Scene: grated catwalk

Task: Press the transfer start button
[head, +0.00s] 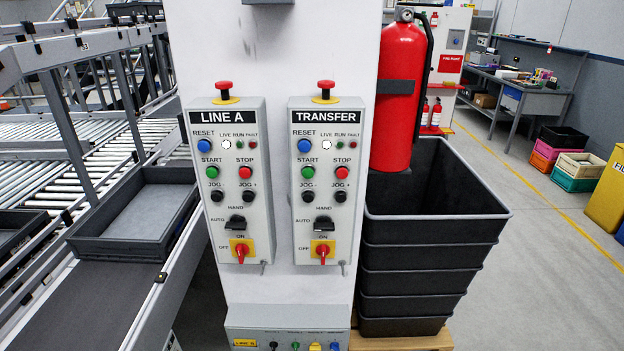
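The TRANSFER control box (326,185) is fixed to a white column, right of the similar LINE A box (230,185). Its green start button (307,172) sits on the left under the word START, beside the red stop button (342,172). Above them is a blue reset button (304,146), with black jog buttons below. A red mushroom button (326,87) tops the box. LINE A has its own green start button (207,172). Neither of my grippers is in the head view, and nothing covers the buttons.
A red fire extinguisher (398,90) hangs right of the TRANSFER box, above stacked dark bins (430,255) on a pallet. Roller conveyors with a grey tray (85,245) stand on the left. A lower LINE B box (285,340) is at the column's foot. Space before the panels looks clear.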

